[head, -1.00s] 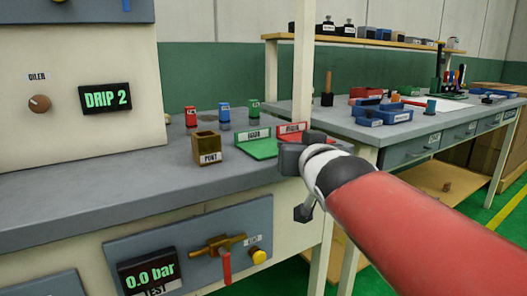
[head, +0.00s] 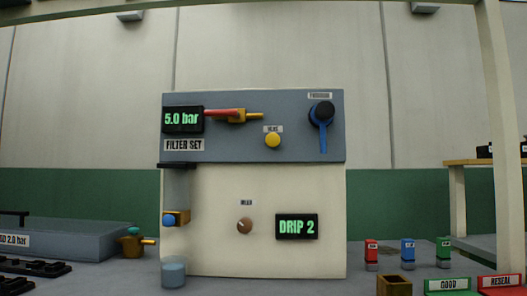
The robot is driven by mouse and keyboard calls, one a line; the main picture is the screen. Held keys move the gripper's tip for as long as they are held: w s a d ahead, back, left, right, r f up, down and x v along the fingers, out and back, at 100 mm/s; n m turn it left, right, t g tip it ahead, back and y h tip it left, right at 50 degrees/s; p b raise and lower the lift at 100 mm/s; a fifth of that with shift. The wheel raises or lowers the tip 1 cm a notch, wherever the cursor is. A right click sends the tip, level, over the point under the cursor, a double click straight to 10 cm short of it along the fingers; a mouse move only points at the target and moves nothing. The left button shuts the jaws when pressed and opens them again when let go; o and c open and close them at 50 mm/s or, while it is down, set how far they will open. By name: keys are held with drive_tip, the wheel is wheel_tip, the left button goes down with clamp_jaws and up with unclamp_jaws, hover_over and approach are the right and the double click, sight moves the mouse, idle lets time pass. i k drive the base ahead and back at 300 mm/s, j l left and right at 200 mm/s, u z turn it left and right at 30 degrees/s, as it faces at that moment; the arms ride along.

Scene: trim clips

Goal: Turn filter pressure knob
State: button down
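A grey panel (head: 285,105) with a display (head: 182,119) reading "5.0 bar" above a "FILTER SET" label is on the upper part of a cream cabinet. At its right is a black knob (head: 322,109) with a blue body and a blue stem pointing straight down; the small label above it is hard to read. A brass valve (head: 237,116) with a red lever lying level is left of it. A yellow button (head: 272,140) is below, between them. My gripper is not in view, and nothing covers the panel.
Below the panel are a brown oiler knob (head: 244,226) and a "DRIP 2" display (head: 297,227). A clear cup (head: 173,273) stands at the cabinet's lower left. A brass box (head: 394,285), a green GOOD tray (head: 448,285) and a red RESEAL tray (head: 500,284) are at right.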

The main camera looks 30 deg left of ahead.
sight(324, 110)
drive_tip(key=u, duration=1.7)
